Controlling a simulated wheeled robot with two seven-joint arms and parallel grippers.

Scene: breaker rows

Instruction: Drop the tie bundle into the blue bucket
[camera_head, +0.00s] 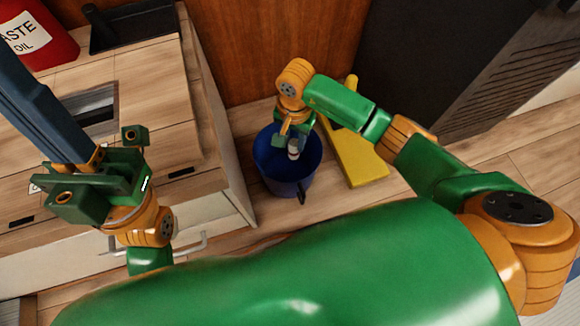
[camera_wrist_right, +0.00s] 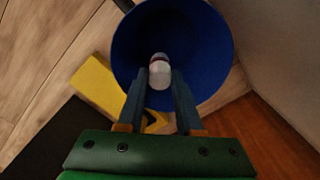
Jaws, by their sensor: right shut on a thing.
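The blue bucket (camera_head: 270,165) stands upright on the floor beside the cabinet; it also fills the upper middle of the right wrist view (camera_wrist_right: 208,40). My right gripper (camera_head: 292,145) reaches down over the bucket's mouth. It is shut on the tie bundle (camera_wrist_right: 160,68), a small pale, rounded piece between the blue fingertips. In the right wrist view the bundle shows against the bucket's inside. Its height relative to the rim is hard to tell. My left gripper (camera_head: 48,115) is at the left above the cabinet, its blue fingers pointing up-left; their tips run toward the picture edge.
A wooden-topped cabinet (camera_head: 150,90) with drawers stands left of the bucket. A yellow piece (camera_head: 357,160) lies on the floor right of it. A dark cabinet (camera_head: 420,60) stands at the upper right. A red waste oil can (camera_head: 35,40) is at the upper left.

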